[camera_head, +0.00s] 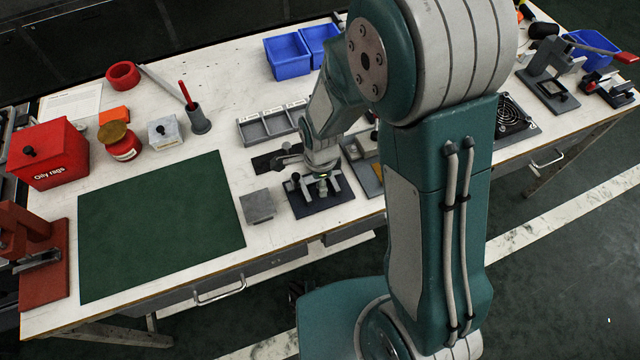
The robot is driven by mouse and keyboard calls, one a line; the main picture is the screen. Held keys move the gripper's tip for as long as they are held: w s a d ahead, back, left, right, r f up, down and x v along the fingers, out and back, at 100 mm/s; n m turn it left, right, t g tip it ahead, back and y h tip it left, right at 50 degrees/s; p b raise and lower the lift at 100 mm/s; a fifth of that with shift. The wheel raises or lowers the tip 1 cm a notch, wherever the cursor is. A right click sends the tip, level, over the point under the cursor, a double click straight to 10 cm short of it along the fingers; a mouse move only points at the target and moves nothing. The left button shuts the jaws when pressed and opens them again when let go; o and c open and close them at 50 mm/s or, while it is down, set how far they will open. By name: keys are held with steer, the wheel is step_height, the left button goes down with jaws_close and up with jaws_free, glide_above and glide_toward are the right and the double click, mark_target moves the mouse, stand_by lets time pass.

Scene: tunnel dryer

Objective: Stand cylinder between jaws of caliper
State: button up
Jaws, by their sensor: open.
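My gripper (322,181) is at the end of my arm, pointing down over a dark plate (325,207) near the front edge of the bench. Its fingers are open, but they are small and partly merge with the grey parts below. Grey jaw-like pieces, perhaps the caliper (294,186), stand on this plate to the left and right of the gripper. A small pale, greenish piece between the fingers may be the cylinder. I cannot tell whether the fingers touch it or whether it stands upright.
A grey block (257,206) sits just left of the plate. A green mat (160,225) leaves free room further left. A grey divided tray (272,124) and blue bins (287,55) stand behind. A red box (47,153) is far left. My arm hides the bench's middle right.

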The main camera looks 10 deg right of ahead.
step_height(320, 180, up, 9)
steer(key=s+d+r+n+t, duration=0.2)
steer(key=s+d+r+n, duration=0.3)
steer(key=r+n, duration=0.3)
steer(key=s+d+r+n+t, duration=0.3)
steer(key=s+d+r+n, duration=0.2)
steer(key=s+r+n, duration=0.2)
step_height(320, 180, up, 4)
steer(key=shift+s+d+f+n, duration=0.2)
steer(key=shift+s+d+n, duration=0.15)
steer(key=shift+n, duration=0.65)
